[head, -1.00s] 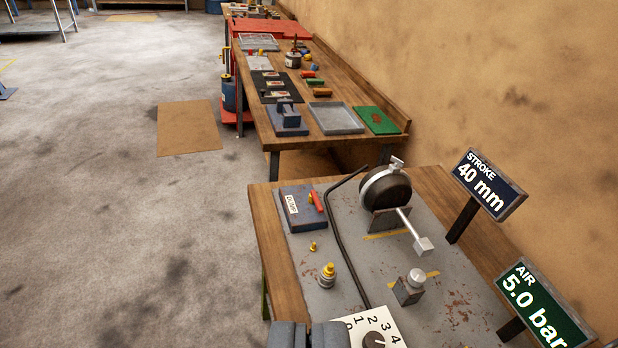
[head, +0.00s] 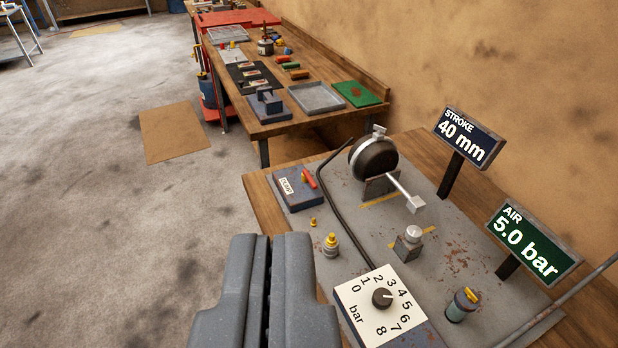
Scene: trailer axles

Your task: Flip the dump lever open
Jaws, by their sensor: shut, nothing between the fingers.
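The dump lever is a small red handle (head: 309,179) with an orange pivot on a blue-grey block (head: 300,199). A white label on the block reads DUMP, and the block sits at the far left corner of the near bench's grey plate. My gripper (head: 270,240) is shut and empty at the bottom of the view, with its fingers side by side. It is apart from the lever, nearer to the camera and a little left of it in the picture.
A black hose (head: 335,200) runs just right of the dump block. A small brass fitting (head: 313,222), a yellow-topped fitting (head: 330,246) and a pressure dial (head: 382,299) stand nearer. A round brake chamber (head: 372,158) is to the right. Signs (head: 468,137) stand along the wall side.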

